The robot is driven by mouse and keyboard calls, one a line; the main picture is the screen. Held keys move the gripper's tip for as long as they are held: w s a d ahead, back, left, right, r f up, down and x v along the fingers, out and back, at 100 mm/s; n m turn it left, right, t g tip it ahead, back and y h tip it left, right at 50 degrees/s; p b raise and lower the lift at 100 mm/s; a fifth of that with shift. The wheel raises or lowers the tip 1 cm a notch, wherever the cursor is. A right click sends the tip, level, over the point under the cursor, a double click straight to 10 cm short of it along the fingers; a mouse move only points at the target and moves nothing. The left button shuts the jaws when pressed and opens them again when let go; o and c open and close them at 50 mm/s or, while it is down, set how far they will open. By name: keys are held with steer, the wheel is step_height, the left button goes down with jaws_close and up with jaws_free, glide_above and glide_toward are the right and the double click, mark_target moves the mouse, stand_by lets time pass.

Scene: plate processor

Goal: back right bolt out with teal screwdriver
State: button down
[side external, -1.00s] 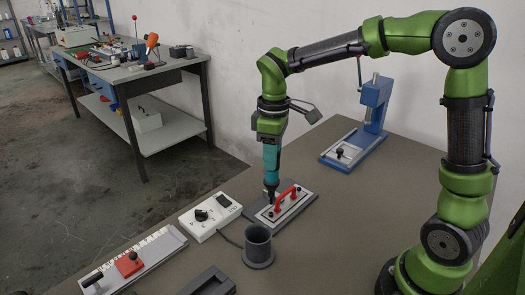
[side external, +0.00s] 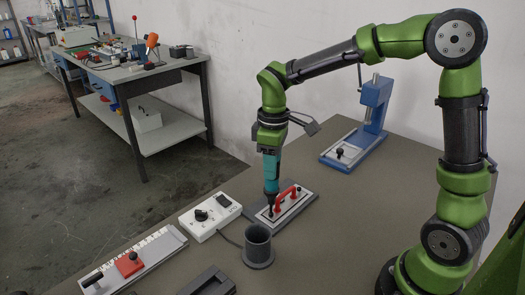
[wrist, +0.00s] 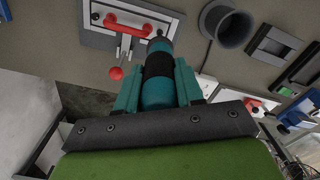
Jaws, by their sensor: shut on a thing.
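My gripper (wrist: 158,82) is shut on the teal screwdriver (side external: 271,172), also seen in the wrist view (wrist: 158,64). The screwdriver is held upright, with its dark lower end pointing down at the plate fixture. The fixture has a dark grey base (side external: 309,196), a pale plate and a red handle (side external: 284,200), which also shows in the wrist view (wrist: 130,26). The tip is at the plate's near side beside the handle. I cannot tell whether it touches a bolt. The bolts are too small or hidden to make out clearly.
A dark round cup (side external: 258,245) stands close in front of the fixture. A white control box (side external: 211,215) with a knob is at its left. A blue press (side external: 369,121) stands behind right. A red ball knob (wrist: 116,73) shows beside the plate in the wrist view.

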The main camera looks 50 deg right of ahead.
steer(key=shift+f, duration=0.4)
stand_by(0.3)
steer(key=shift+d+r, duration=0.1)
steer(key=shift+r, duration=0.05)
stand_by(1.2)
steer(key=shift+r, duration=0.25)
stand_by(0.6)
